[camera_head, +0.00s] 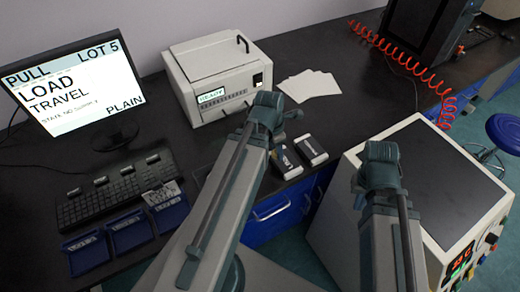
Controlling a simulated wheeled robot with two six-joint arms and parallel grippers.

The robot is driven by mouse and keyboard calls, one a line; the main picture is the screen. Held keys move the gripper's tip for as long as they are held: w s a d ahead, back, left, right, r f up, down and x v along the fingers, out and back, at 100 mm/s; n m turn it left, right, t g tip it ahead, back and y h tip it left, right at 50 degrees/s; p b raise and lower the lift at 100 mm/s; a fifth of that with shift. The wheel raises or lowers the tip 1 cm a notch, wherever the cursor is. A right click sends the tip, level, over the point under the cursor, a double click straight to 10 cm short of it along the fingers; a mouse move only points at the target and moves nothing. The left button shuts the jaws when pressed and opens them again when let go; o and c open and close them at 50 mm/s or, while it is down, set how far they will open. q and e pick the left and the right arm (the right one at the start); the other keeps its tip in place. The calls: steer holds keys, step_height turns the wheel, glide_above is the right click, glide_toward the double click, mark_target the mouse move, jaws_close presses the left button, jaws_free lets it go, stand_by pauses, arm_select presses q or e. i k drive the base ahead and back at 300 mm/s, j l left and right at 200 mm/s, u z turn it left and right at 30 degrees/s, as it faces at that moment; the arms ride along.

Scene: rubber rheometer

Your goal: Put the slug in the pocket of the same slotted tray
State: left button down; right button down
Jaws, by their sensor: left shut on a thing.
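My left gripper (268,108) is over the bench, in front of the white machine with a READY display. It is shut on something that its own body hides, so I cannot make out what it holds. Which piece is the slug is unclear.
Labelled blue trays (87,252) stand along the front left edge of the bench. Two small dark blocks (311,150) lie near the front edge. The READY machine (215,75), white sheets (309,86) and a monitor (72,85) stand behind. The white cabinet (432,180) is at right.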

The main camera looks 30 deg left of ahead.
mark_target(174, 217)
steer(key=k+l+u, duration=0.1)
steer(key=l+u, duration=0.4)
steer(key=k+l+u, duration=0.1)
steer(key=l+u, duration=0.2)
steer(key=u, duration=0.2)
steer(key=k+l+u, duration=0.2)
steer(key=u, duration=0.3)
steer(key=j, duration=0.8)
steer(key=i+z, duration=0.05)
steer(key=i, duration=0.05)
